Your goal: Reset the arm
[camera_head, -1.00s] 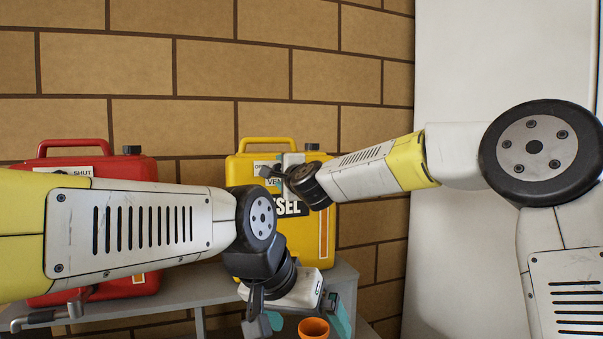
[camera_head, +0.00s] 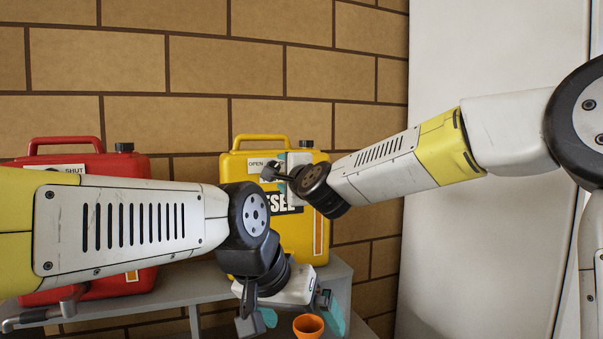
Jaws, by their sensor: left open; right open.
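My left gripper (camera_head: 298,318) is the lower one, pointing down and away from me, with teal finger pads apart. An orange cup (camera_head: 308,327) shows between or just beyond its fingers; I cannot tell whether they touch it. My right gripper (camera_head: 279,178) is open in front of the yellow can (camera_head: 298,238) marked "OPEN" and "DIESEL", and hides part of its labels. I cannot tell whether it touches the can. Its fingers are partly hidden by its own wrist.
A red can (camera_head: 70,155) marked "SHUT" stands on the grey shelf (camera_head: 190,287) at left, partly hidden by my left arm. A grey lever-like handle (camera_head: 50,311) shows at lower left. A brick wall (camera_head: 200,70) is behind, and a tall white panel (camera_head: 470,50) at right.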

